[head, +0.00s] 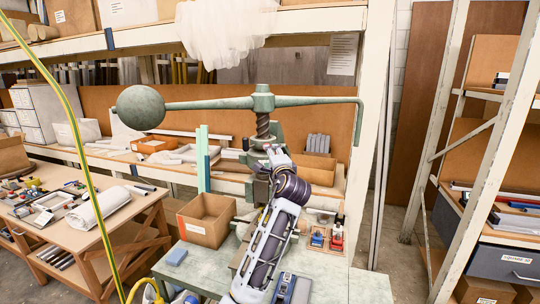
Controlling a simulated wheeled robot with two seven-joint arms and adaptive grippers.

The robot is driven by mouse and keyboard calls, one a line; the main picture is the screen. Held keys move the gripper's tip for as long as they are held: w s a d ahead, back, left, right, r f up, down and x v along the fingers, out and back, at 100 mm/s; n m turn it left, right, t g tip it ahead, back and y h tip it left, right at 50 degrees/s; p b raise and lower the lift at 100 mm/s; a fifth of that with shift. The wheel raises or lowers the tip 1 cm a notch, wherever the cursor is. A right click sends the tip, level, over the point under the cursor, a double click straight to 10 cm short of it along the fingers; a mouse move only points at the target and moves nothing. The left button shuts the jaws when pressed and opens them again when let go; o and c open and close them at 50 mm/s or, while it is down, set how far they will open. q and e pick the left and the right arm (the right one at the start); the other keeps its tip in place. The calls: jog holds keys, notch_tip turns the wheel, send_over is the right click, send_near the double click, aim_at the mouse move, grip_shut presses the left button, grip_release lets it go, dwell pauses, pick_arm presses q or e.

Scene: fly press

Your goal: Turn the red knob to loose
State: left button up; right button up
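A green fly press stands at the back of the pale green bench, with a round ball weight (140,107) at the left end of its long lever arm (318,101) and a dark upright screw (263,124). I cannot make out a red knob on the press; my arm covers much of its lower body. One arm, which seems to be my left, rises from the bottom middle. Its gripper (277,153) is up in front of the press below the screw, seen from behind. Its fingers are not clear, and I cannot tell whether it touches the press. My other gripper is out of view.
An open cardboard box (206,220) and a blue block (176,257) are on the bench, left of my arm. Small red (337,238) and blue (317,238) items stand to the right. A cluttered wooden table (130,235) is at the left; shelving stands at the right.

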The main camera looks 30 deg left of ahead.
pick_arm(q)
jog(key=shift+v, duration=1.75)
